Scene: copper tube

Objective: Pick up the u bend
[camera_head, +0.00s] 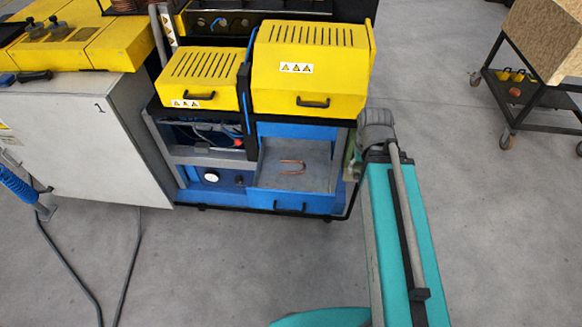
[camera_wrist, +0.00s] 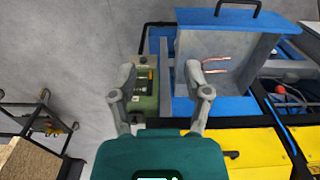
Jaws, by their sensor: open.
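The u bend (camera_head: 292,167) is a thin copper-coloured tube lying in the open blue drawer (camera_head: 318,180) of the machine. In the wrist view the u bend (camera_wrist: 215,65) lies on the grey floor of the drawer (camera_wrist: 240,45), just right of my right finger in the picture. My gripper (camera_wrist: 160,73) is open and empty, its two fingers spread apart. The u bend is outside the space between the fingers. A green device appears in the picture between them. In the head view my arm hides the gripper.
Yellow covers with black handles (camera_head: 312,102) sit above the drawer. The green device (camera_wrist: 146,92) stands beside the blue machine body. A grey cabinet (camera_head: 70,135) is at left. A wheeled cart (camera_head: 525,90) stands at right. The floor in front is mostly clear, with cables at left.

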